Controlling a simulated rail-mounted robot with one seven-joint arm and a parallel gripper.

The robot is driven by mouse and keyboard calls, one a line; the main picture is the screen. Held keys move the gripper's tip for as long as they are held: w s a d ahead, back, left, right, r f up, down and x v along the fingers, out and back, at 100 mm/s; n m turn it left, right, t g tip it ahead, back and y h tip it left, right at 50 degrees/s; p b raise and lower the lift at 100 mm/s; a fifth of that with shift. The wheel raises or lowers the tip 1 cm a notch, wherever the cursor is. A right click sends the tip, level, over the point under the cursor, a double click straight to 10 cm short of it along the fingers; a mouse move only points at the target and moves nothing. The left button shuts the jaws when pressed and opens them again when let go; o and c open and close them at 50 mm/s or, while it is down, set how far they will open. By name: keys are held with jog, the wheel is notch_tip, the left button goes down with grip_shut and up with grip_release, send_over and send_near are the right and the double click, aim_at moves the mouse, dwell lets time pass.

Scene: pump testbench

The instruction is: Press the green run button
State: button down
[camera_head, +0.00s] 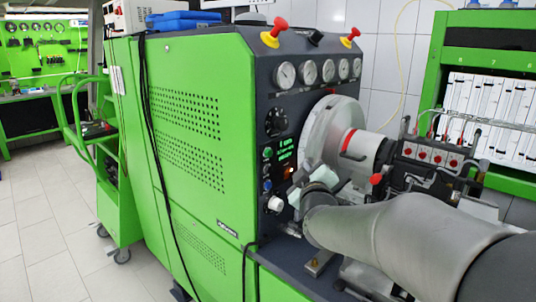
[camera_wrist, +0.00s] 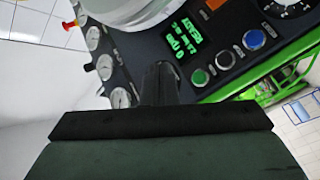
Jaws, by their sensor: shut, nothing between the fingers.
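My gripper (camera_wrist: 158,75) shows as shut dark fingers, pointing at the panel just left of the green button, with nothing held. No contact with the button is visible. In the head view the fingers are hidden or too unclear to make out near the panel.
A large grey disc (camera_head: 320,135) juts out right of the panel. Pressure gauges (camera_head: 285,75) and red-topped knobs (camera_head: 273,33) are above.

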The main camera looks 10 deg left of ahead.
aim_at(269, 153)
jog(key=w+a+p, duration=0.3)
jog(key=w+a, duration=0.2)
jog(key=a, duration=0.2)
jog(key=shift+a+p, duration=0.15)
jog(key=shift+p, duration=0.2)
jog(key=shift+w+a, duration=0.1)
dwell(1.8)
jog(key=shift+w+a, duration=0.2)
